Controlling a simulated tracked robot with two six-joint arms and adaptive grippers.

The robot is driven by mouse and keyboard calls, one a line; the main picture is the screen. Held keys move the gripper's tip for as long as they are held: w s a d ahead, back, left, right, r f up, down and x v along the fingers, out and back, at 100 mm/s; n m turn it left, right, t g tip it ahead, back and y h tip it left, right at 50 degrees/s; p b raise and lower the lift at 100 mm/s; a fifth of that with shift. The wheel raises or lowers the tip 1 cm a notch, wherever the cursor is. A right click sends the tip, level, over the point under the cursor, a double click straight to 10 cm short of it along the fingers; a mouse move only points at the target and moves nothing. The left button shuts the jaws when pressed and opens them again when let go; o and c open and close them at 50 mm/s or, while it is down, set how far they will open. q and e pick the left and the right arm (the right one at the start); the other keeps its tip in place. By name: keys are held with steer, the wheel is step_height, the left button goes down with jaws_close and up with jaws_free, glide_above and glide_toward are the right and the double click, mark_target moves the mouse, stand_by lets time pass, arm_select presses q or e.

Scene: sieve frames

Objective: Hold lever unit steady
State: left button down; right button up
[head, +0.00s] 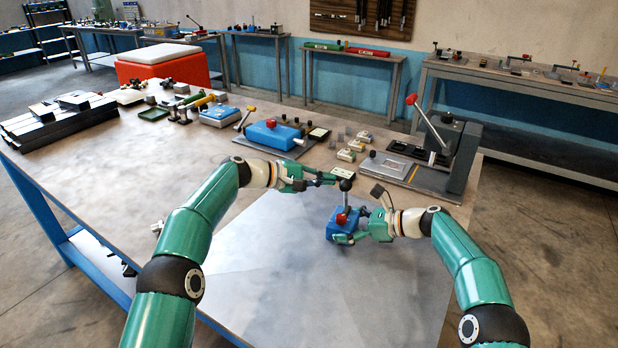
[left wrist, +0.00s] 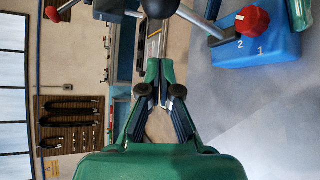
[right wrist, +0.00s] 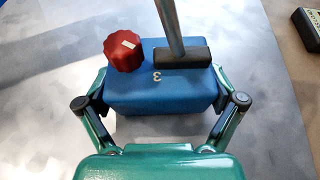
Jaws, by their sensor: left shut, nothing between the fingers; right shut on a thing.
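The lever unit (head: 333,230) is a blue block with a red knob (right wrist: 123,51) and a steel lever rising from a black slot, topped by a black ball (head: 346,185). It sits upright on the grey mat. My right gripper (head: 352,226) is shut on the block, with one finger on each side in the right wrist view (right wrist: 162,100). My left gripper (head: 332,180) is shut and empty beside the ball at the lever's top. In the left wrist view its fingertips (left wrist: 157,92) are together, with the ball (left wrist: 160,6) at the top edge.
The grey mat (head: 270,280) around the unit is mostly clear. Behind stand a blue box with a red knob (head: 267,135), small blocks (head: 346,155), and a grey press with a red-tipped lever (head: 465,155). Dark bars (head: 55,120) lie at the far left.

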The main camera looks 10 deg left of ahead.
mark_target(346, 196)
steer(key=shift+f, duration=0.1)
arm_select(q)
steer(key=shift+s+d+r, duration=0.25)
steer(key=shift+s+d, duration=0.35)
steer(key=shift+d, duration=0.05)
steer(key=shift+s+d+r, duration=0.2)
steer(key=shift+s+d, duration=0.4)
steer(key=shift+d, duration=0.05)
steer(key=shift+s, duration=0.1)
steer(key=shift+s, duration=0.1)
steer(key=shift+s, duration=0.75)
steer(key=shift+s+d, duration=0.1)
steer(key=shift+s, duration=0.05)
